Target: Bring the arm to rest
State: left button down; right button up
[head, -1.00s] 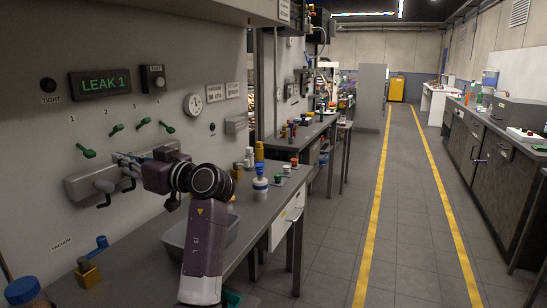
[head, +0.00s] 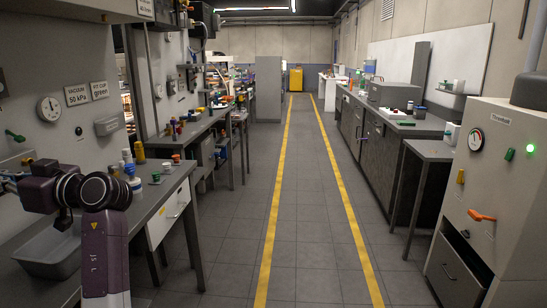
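My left arm stands at the lower left of the head view, with a purple forearm upright and a dark round wrist joint. Its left gripper (head: 10,182) points left at the picture's left edge, near the grey wall panel (head: 30,130). The fingertips are cut off by the edge, so I cannot tell whether they are open or shut or touch anything. My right gripper is not in view.
Below the arm is a grey bin (head: 50,250) by the left bench (head: 160,190), which carries small bottles and caps. A clear aisle (head: 310,210) runs ahead between yellow lines. A grey cabinet (head: 500,190) with an orange handle stands at the right, before a right-hand bench (head: 430,125).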

pick_arm(q)
jog(key=s+d+f+m+t+h, duration=0.25)
jog(key=d+f+m, duration=0.2)
jog(key=f, duration=0.75)
jog(key=s+d+f+m+t+h, duration=0.1)
jog(key=d+f+m+h, duration=0.35)
jog(key=f, duration=0.75)
jog(key=s+d+f+m+t+h, duration=0.25)
jog(key=d+f, duration=0.25)
jog(key=f, duration=0.8)
jog(key=s+d+f+m+g+h, duration=0.1)
jog(key=s+d+f+m+h, duration=0.2)
jog(key=s+d+f, duration=0.3)
jog(key=s+d+f+m+g+h, duration=0.2)
jog(key=s+d+f+h, duration=0.1)
jog(key=s+d, duration=0.55)
jog(key=s+d+f+m+g+h, duration=0.1)
jog(key=s+d+f+m+h, duration=0.2)
jog(key=s+d+f, duration=0.4)
notch_tip(320, 180, down, 23)
jog(key=s+g, duration=0.1)
jog(key=s, duration=0.2)
jog(key=s+a+f, duration=0.2)
jog(key=s+f, duration=0.6)
jog(key=s+a+f+g, duration=0.1)
jog(key=s+a+f, duration=0.1)
jog(key=s+f, duration=0.6)
jog(key=shift+s+g, duration=0.3)
jog(key=shift+s, duration=0.15)
